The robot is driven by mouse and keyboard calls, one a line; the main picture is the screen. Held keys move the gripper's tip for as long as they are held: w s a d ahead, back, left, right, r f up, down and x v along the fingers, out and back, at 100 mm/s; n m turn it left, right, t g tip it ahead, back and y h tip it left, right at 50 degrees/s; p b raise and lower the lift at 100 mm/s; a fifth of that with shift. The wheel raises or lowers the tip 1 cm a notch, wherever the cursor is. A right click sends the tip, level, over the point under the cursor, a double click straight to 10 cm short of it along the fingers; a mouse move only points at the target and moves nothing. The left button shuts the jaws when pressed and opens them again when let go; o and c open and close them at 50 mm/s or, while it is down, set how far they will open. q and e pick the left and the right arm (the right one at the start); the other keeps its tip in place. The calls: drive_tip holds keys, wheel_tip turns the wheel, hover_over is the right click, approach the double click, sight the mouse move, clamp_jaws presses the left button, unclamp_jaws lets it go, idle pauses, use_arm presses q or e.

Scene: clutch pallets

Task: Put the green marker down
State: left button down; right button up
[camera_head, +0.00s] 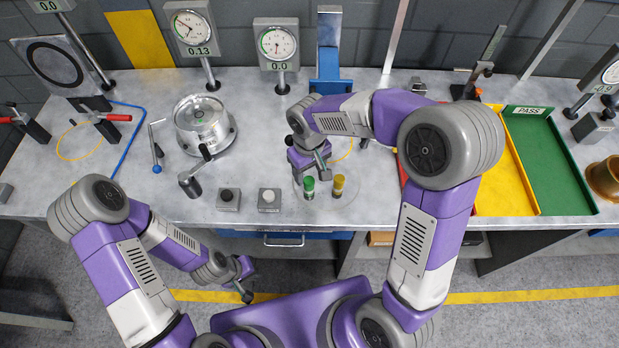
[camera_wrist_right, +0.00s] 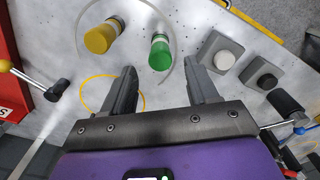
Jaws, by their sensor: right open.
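The green marker (camera_head: 308,187) stands on the grey workbench near its front edge, beside the yellow marker (camera_head: 338,185). In the right wrist view the green marker (camera_wrist_right: 159,52) is just beyond the fingertips, between their lines, and free of them; the yellow marker (camera_wrist_right: 102,37) is to its left. My right gripper (camera_head: 322,170) is just behind the green marker in the head view. In the right wrist view its fingers (camera_wrist_right: 164,78) are apart with nothing between them. My left gripper (camera_head: 246,290) hangs in front of the bench, away from the markers; its finger gap is unclear.
A black button box (camera_head: 228,200) and a white button box (camera_head: 269,200) stand left of the markers. A round glass-topped device (camera_head: 203,125) is further left. Yellow (camera_head: 502,170) and green PASS (camera_head: 550,160) trays lie right. Dial gauges stand behind.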

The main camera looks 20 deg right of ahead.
use_arm(q)
drive_tip(key=shift+r, duration=0.35)
use_arm(e)
wheel_tip(320, 180, up, 6)
drive_tip(key=shift+f, duration=0.25)
